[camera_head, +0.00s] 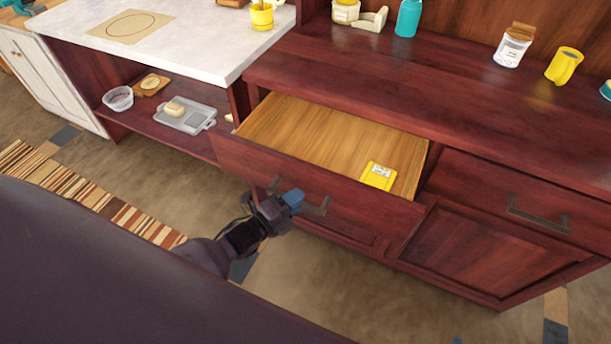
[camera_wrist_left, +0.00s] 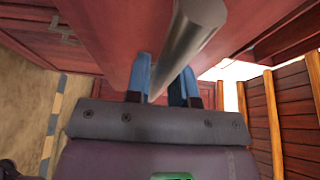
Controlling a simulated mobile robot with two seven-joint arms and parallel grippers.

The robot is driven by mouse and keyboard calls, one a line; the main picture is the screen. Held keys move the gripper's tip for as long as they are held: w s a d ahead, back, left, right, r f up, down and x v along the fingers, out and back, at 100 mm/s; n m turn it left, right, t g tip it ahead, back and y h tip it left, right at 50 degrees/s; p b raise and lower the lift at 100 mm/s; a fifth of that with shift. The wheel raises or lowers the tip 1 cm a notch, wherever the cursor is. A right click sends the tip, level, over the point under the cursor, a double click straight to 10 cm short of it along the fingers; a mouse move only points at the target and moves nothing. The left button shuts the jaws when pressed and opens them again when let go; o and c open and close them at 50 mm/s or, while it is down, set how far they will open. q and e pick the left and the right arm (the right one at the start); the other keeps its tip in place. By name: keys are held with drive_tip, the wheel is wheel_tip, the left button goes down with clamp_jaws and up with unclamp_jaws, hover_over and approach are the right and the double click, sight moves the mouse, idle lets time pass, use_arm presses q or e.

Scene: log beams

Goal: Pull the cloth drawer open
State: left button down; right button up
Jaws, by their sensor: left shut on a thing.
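The drawer (camera_head: 330,185) is a dark red wooden front with a pale wood inside, and it stands well open from the cabinet. A yellow packet or cloth with a white label (camera_head: 378,176) lies inside it near the right front corner. My left gripper (camera_head: 293,201) is at the drawer's metal bar handle (camera_head: 318,209), in front of the drawer face. In the left wrist view its blue fingers (camera_wrist_left: 163,80) are shut around the grey bar handle (camera_wrist_left: 190,35). My right gripper is not in view.
A closed drawer with a bar handle (camera_head: 538,214) is at the right. A tray (camera_head: 186,118) sits on the left shelf. A striped rug (camera_head: 85,192) lies on the otherwise open floor.

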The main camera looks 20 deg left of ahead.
use_arm(q)
drive_tip(key=s+p, duration=0.1)
drive_tip(key=s, duration=0.6)
drive_tip(key=shift+s+p, duration=0.3)
drive_tip(key=shift+a, duration=0.1)
drive_tip(key=c, duration=1)
unclamp_jaws()
drive_tip(key=v, duration=1)
drive_tip(key=shift+s+a, duration=0.2)
drive_tip(key=shift+s, duration=0.15)
